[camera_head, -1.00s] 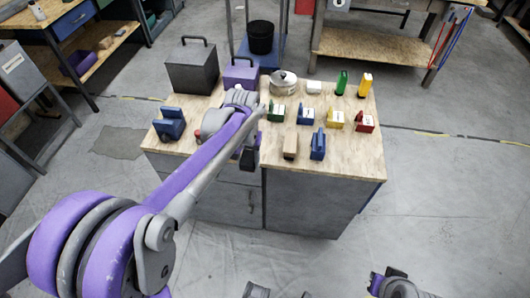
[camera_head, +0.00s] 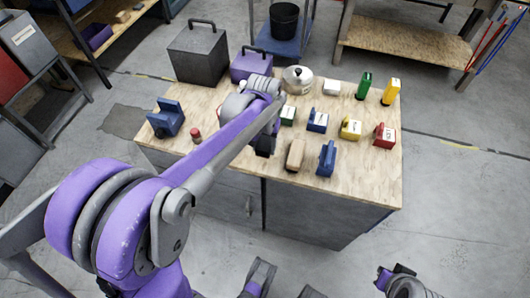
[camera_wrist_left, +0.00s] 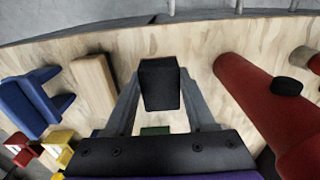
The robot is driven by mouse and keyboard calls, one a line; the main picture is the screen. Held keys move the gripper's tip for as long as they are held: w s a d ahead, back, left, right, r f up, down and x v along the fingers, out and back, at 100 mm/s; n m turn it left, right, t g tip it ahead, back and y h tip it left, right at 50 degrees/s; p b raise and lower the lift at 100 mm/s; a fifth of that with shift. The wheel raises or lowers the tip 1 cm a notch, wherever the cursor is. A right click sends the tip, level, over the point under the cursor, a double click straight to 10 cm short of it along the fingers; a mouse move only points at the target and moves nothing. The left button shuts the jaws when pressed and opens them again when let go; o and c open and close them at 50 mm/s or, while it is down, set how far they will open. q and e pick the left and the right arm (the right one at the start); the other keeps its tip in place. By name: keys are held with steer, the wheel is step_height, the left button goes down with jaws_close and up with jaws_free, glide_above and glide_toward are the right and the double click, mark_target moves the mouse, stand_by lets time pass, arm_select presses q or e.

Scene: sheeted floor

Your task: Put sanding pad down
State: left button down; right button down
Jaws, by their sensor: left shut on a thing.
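My left gripper (camera_wrist_left: 160,95) is shut on a dark block, the sanding pad (camera_wrist_left: 160,80), which shows between its fingers in the left wrist view. In the head view my left gripper (camera_head: 264,147) is over the front middle of the wooden-topped bench (camera_head: 225,165). The pad cannot be made out clearly there. The gap between pad and bench top is hard to judge.
A wooden block (camera_head: 295,155) and blue tool (camera_head: 326,158) stand right of the gripper. A red item (camera_head: 196,135) and blue item (camera_head: 167,118) are left. Behind are a purple box (camera_head: 250,65), a pot (camera_head: 297,79) and several labelled items.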

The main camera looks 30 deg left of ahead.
mark_target(264, 153)
arm_select(q)
steer(key=shift+w+f+b, duration=0.1)
steer(key=shift+f+b, duration=0.25)
steer(key=shift+f, duration=1.65)
steer(key=shift+f, duration=0.1)
